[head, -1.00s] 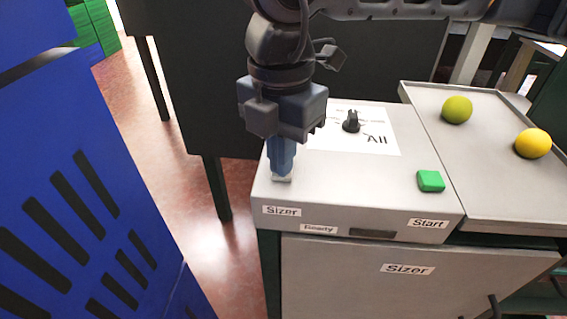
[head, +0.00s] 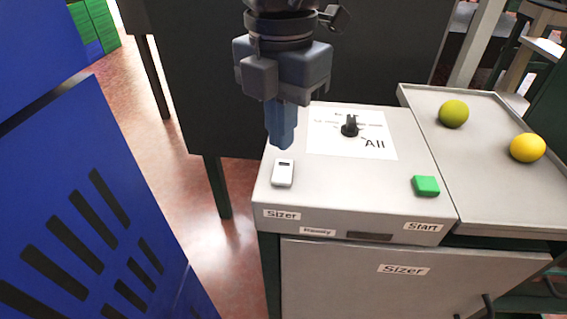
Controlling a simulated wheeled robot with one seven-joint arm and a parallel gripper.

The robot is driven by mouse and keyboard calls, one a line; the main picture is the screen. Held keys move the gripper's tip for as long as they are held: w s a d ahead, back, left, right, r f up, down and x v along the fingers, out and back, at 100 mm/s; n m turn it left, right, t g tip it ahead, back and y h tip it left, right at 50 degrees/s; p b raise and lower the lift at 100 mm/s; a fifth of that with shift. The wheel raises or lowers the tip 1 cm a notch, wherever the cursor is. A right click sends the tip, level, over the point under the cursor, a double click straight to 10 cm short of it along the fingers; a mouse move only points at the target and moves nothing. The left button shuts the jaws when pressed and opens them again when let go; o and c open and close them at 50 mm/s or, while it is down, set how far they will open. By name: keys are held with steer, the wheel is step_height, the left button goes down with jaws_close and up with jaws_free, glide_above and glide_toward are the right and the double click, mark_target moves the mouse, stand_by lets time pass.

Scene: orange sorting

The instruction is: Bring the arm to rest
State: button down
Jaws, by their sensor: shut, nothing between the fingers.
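My gripper (head: 283,146) points down with its blue fingers shut and empty. It hangs just above and behind a small white rocker switch (head: 283,173) at the left of the sizer's top. The fingertips look apart from the switch. My wrist is above, cut off by the top edge of the picture.
The grey sizer (head: 340,205) has a black knob (head: 350,126) by the word "All" and a green start button (head: 426,186). A tray (head: 480,185) on the right holds a green fruit (head: 453,114) and a yellow fruit (head: 527,148). A blue crate (head: 90,220) stands close at left.

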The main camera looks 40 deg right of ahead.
steer(key=shift+r, duration=0.5)
steer(key=shift+r, duration=0.1)
